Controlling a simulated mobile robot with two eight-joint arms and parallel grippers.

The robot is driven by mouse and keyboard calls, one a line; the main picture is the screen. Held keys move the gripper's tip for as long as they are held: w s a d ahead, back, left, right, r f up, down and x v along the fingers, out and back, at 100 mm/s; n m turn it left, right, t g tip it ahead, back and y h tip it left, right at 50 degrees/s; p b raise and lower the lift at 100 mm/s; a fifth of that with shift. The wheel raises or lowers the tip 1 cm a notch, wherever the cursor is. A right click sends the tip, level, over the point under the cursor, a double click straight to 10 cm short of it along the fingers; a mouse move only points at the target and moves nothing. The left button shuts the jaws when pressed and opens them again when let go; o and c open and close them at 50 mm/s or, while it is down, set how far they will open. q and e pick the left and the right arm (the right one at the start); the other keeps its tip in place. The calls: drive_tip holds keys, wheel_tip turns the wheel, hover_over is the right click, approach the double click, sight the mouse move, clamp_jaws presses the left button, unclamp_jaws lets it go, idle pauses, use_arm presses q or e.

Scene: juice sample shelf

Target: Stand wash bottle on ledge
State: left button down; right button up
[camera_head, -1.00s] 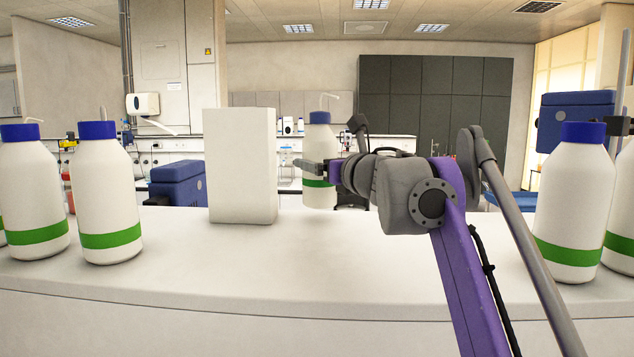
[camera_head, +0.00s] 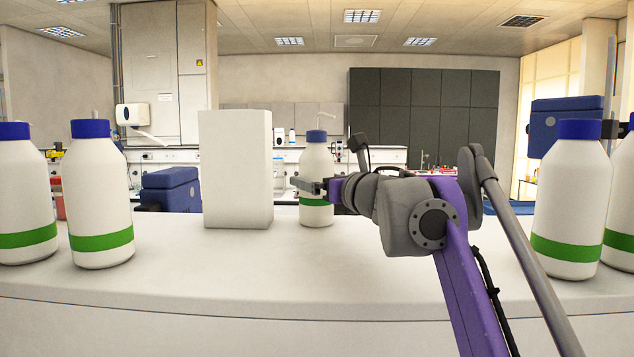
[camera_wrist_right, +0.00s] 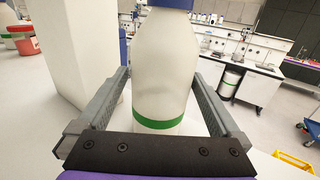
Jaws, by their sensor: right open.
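The wash bottle (camera_head: 316,165) is white with a blue cap, a thin bent spout and a green band. It stands upright on the white ledge (camera_head: 350,270), right of a white box. My right gripper (camera_head: 308,187) is at the bottle's lower body. In the right wrist view its open fingers (camera_wrist_right: 162,85) lie on both sides of the bottle (camera_wrist_right: 165,55), with small gaps visible. The bottle's foot is partly hidden by the gripper in that view. My left gripper is not in view.
The tall white box (camera_head: 236,170) stands close to the left of the bottle. Similar bottles stand at the left (camera_head: 98,195) and right (camera_head: 570,200) of the ledge. The front middle of the ledge is clear.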

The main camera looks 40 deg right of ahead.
drive_tip(key=s, duration=0.3)
drive_tip(key=s+a, duration=0.1)
drive_tip(key=s, duration=0.3)
drive_tip(key=s+b, duration=0.1)
drive_tip(key=s, duration=0.3)
drive_tip(key=shift+s+a, duration=0.15)
drive_tip(key=shift+a, duration=0.2)
